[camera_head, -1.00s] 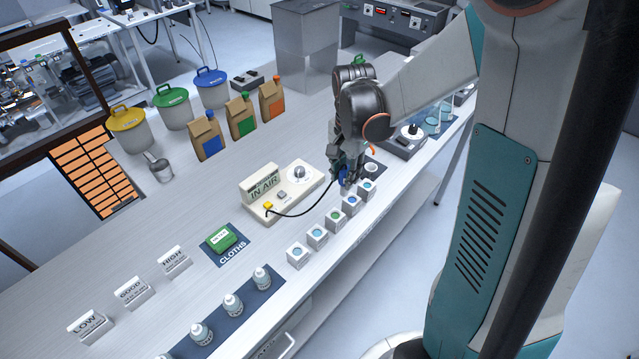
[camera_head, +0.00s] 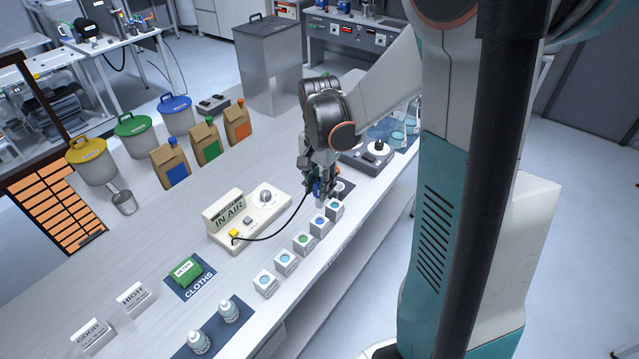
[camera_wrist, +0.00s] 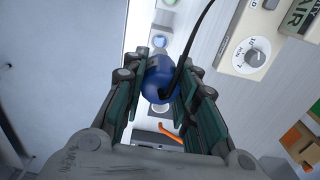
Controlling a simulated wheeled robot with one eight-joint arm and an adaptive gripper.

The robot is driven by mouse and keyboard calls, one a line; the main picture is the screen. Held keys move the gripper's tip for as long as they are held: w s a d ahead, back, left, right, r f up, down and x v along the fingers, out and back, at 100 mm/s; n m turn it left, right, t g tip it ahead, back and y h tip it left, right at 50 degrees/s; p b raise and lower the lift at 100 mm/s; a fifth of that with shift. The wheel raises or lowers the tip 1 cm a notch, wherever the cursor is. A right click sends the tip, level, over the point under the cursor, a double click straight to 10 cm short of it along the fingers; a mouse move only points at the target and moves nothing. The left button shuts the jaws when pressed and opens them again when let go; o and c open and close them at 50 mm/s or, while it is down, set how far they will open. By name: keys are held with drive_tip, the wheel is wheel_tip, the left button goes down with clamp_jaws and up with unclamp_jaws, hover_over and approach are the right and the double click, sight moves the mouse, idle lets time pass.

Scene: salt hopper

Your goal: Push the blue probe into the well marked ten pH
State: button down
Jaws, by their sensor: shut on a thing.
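My gripper (camera_head: 318,187) is shut on the blue probe (camera_wrist: 158,78), which fills the space between the fingers in the wrist view. In the head view a bit of blue shows at the fingertips, above the far end of the row of wells. A black cable (camera_head: 283,232) runs from the probe to the meter (camera_head: 262,215), whose display reads IN AIR. Several white block wells (camera_head: 302,243) with blue, green or teal tops stand in a row along the table edge. Their markings are too small to read, so I cannot tell which is ten pH. The probe's tip is hidden.
A green cloth pack (camera_head: 186,271) lies on a blue mat left of the meter. Dropper bottles (camera_head: 228,311) and label stands (camera_head: 136,299) are nearer. A dark device with a round top (camera_head: 368,156) stands beyond my gripper. Lidded buckets (camera_head: 134,137) and brown bags (camera_head: 170,166) line the back.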

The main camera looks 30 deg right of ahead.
sight(320, 207)
drive_tip(key=shift+f+b, duration=1.8)
drive_tip(key=shift+f, duration=0.6)
drive_tip(key=shift+f+b, duration=2.75)
drive_tip(key=shift+f, duration=0.35)
idle(0.5)
drive_tip(key=c, duration=1.2)
unclamp_jaws()
drive_tip(key=shift+o, duration=0.2)
drive_tip(key=o, duration=0.4)
drive_tip(key=shift+o, duration=0.2)
drive_tip(key=shift+r, duration=0.1)
